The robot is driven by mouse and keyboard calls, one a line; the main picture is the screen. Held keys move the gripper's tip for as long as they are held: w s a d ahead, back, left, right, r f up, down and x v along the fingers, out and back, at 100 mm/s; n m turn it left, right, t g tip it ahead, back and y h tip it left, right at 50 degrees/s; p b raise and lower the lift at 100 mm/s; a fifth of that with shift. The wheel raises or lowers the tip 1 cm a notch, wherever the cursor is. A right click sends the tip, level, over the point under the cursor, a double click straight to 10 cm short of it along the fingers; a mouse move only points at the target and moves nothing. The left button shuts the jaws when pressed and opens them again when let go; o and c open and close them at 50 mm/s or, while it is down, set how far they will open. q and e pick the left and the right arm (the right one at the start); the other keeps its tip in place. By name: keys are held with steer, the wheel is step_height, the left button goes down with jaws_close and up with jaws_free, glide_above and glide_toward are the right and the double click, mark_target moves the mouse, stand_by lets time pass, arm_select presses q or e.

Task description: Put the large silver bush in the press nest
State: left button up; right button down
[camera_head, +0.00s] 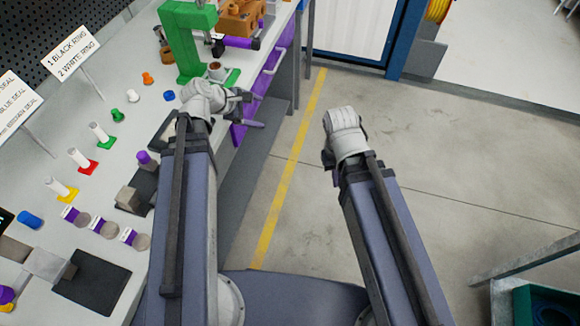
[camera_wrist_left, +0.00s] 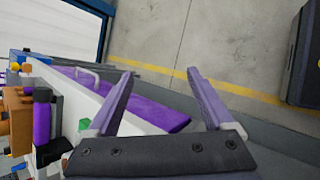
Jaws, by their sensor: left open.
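In the head view, several grey round bushes lie beside purple-and-white labels on the bench, including one at the front (camera_head: 143,242); I cannot tell which is the large silver one. The green press (camera_head: 188,45) stands at the bench's far end. Under it is a small brown-rimmed cup, apparently the press nest (camera_head: 216,68). My left gripper (camera_head: 257,110) is open and empty, near the bench's right edge and just in front of the press. Its spread purple fingers show in the left wrist view (camera_wrist_left: 160,78). My right gripper (camera_head: 334,152) is over the floor, its fingers mostly hidden.
Label signs (camera_head: 72,52) and coloured small parts on pegs, such as a red-based one (camera_head: 82,160), line the bench's left side. A dark mat (camera_head: 92,282) lies at the near end. A purple drawer front (camera_head: 283,62) is below the bench edge.

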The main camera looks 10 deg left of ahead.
arm_select(q)
steer(key=s+d+f+m+g+y, duration=0.3)
steer(key=s+d+m, duration=0.3)
steer(key=m, duration=0.5)
steer(key=s+d+f+m+g+y, duration=0.2)
steer(key=s+d+m+g+y, duration=0.1)
steer(key=s+d+m, duration=0.4)
steer(key=s+m+y, duration=0.1)
steer(key=s+m, duration=0.2)
steer(key=m, duration=0.1)
steer(key=shift+d+f+m+g, duration=0.15)
steer(key=shift+f+m+g, duration=0.15)
steer(key=shift+f+g, duration=0.1)
